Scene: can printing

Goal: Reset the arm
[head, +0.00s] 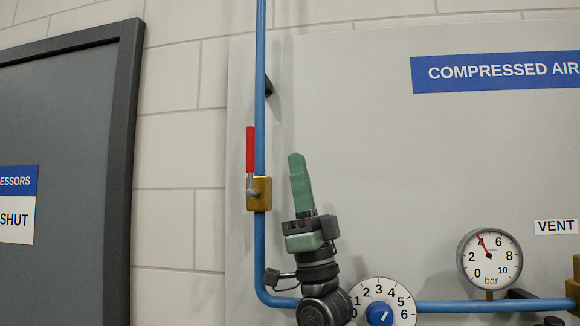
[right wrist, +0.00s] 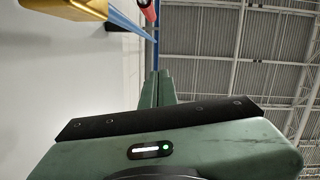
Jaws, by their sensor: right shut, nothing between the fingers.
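My right gripper (head: 297,160) points upward in front of the grey panel, its green fingers shut together with nothing between them. It stands just right of the blue pipe (head: 260,100) and the brass valve (head: 260,195), apart from both in the picture. The valve's red handle (head: 251,149) points up, along the pipe. In the right wrist view the closed fingers (right wrist: 156,76) point up the frame, with the brass valve (right wrist: 65,8) at the upper left and the red handle (right wrist: 147,9) at the top. My left gripper is not in view.
A dial with a blue knob (head: 380,314) sits low, right beside my right wrist. A pressure gauge (head: 490,258) reads about 4 bar. A COMPRESSED AIR sign (head: 500,72) and a VENT label (head: 556,227) are on the panel. A grey door (head: 70,120) is at left.

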